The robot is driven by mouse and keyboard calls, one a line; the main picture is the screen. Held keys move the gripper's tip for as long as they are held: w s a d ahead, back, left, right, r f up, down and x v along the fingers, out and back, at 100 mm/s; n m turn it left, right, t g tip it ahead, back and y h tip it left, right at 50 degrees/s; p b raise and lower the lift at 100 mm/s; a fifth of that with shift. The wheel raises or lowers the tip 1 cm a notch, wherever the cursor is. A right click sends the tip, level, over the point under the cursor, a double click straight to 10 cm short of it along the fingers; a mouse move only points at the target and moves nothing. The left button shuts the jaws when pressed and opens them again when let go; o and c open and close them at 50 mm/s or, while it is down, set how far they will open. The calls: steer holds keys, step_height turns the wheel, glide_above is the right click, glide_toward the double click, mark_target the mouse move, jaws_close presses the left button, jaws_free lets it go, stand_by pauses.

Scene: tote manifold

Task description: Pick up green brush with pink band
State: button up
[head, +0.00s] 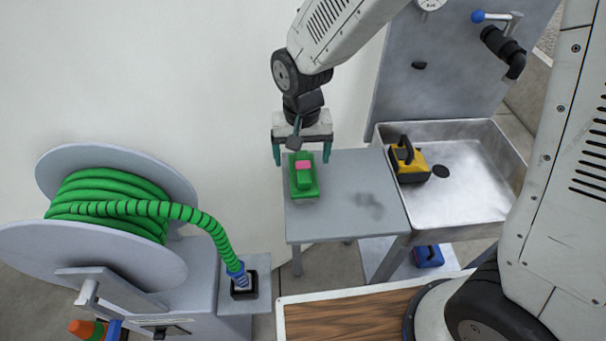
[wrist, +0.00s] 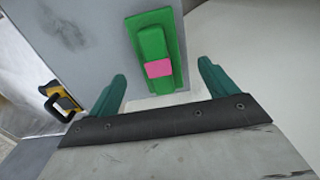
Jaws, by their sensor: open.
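The green brush (head: 305,185) with a pink band lies on the left end of the grey table (head: 345,224). It has a long green body with a raised handle, and the pink band crosses the handle. My gripper (head: 302,160) is open, with teal fingers spread above the far end of the brush. In the wrist view, the brush (wrist: 154,50) lies ahead of and between the two fingers of my gripper (wrist: 165,88). The gripper holds nothing.
A yellow brush with a black handle (head: 411,166) sits in the metal sink (head: 455,200) to the right. A blue object (head: 428,256) lies on the lower shelf. A green hose reel (head: 110,210) stands at the left. The table's right part is clear.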

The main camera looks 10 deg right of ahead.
mark_target(303, 165)
step_height(303, 165, down, 6)
steer(key=shift+w+d+f, duration=0.1)
steer(key=c, duration=1.2)
steer(key=shift+r, duration=0.2)
